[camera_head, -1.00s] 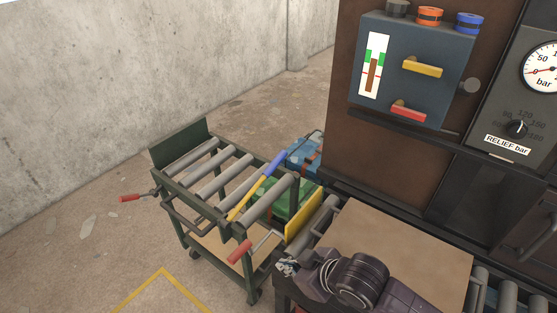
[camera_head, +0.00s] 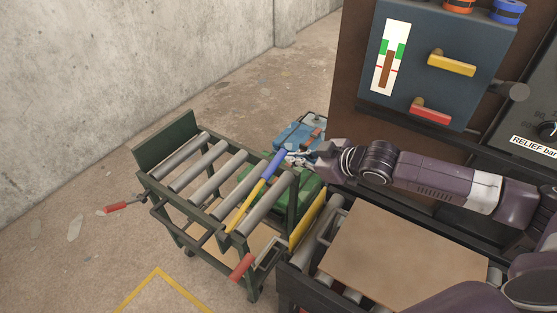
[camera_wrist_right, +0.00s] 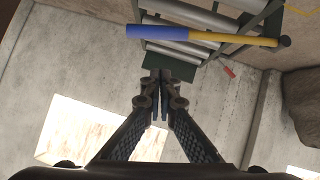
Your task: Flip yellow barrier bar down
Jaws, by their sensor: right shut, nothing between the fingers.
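The yellow barrier bar (camera_head: 245,207) has a blue grip (camera_head: 274,163) at its far end. It appears as a slanting line across the rollers of the green cart (camera_head: 166,142); I cannot tell its exact height above them. In the right wrist view the bar (camera_wrist_right: 235,39) and its blue grip (camera_wrist_right: 157,32) cross the upper part of the picture. My right gripper (camera_head: 291,159) is beside the blue grip, at its right. Its fingers (camera_wrist_right: 160,74) are together and empty, and in the wrist view they lie below the bar. My left gripper is not in view.
A yellow plate (camera_head: 308,220) stands at the cart's right end, beside a roller table with a tan board (camera_head: 395,245). Red-handled cranks (camera_head: 242,266) stick out from the cart. Green and blue cases (camera_head: 300,133) lie behind it. A control panel (camera_head: 425,60) is at upper right.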

